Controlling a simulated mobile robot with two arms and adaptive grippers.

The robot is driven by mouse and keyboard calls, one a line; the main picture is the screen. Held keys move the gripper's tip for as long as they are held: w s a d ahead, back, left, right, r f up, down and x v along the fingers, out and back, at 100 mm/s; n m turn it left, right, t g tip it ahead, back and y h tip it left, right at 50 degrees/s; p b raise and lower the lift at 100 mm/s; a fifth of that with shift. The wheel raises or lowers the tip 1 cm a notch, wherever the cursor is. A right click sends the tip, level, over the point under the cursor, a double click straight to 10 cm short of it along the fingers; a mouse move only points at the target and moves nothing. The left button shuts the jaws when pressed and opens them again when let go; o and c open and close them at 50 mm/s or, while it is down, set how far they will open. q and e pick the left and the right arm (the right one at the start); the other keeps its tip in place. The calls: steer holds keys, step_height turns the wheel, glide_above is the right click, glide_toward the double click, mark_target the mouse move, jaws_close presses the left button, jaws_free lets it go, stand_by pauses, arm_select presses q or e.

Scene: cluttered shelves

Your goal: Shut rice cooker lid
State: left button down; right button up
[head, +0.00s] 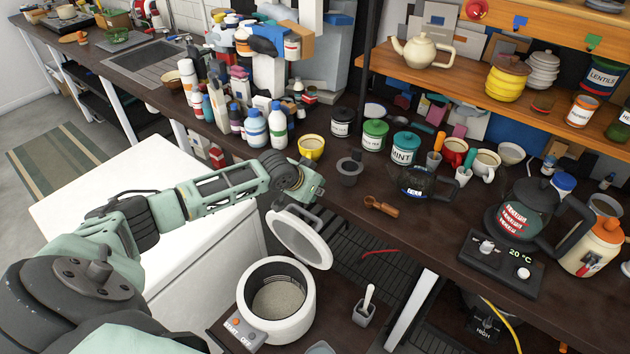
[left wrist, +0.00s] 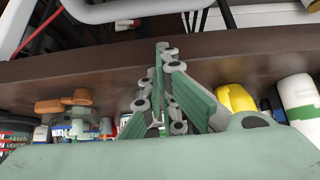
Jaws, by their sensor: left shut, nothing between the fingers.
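The white rice cooker (head: 309,311) stands on a low shelf at the bottom middle of the head view. Its lid (head: 298,240) is open, tilted up at the back, and rice shows in the pot. My left gripper (head: 314,190) is shut and empty, above and behind the raised lid, near the counter edge. In the left wrist view its fingers (left wrist: 163,85) are closed together in front of the dark counter. A white curved part shows at the top of that view; I cannot tell if it is the lid. My right gripper is not in view.
A cup with a spoon (head: 364,309) stands right of the cooker. A white surface (head: 120,185) lies under my left arm.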

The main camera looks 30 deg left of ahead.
arm_select(q)
steer(key=s, duration=0.2)
steer(key=shift+s+a+f+p, duration=0.15)
steer(key=shift+s+f+p, duration=0.15)
steer(key=shift+p, duration=0.05)
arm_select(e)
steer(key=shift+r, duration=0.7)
arm_select(q)
steer(key=shift+s, duration=0.15)
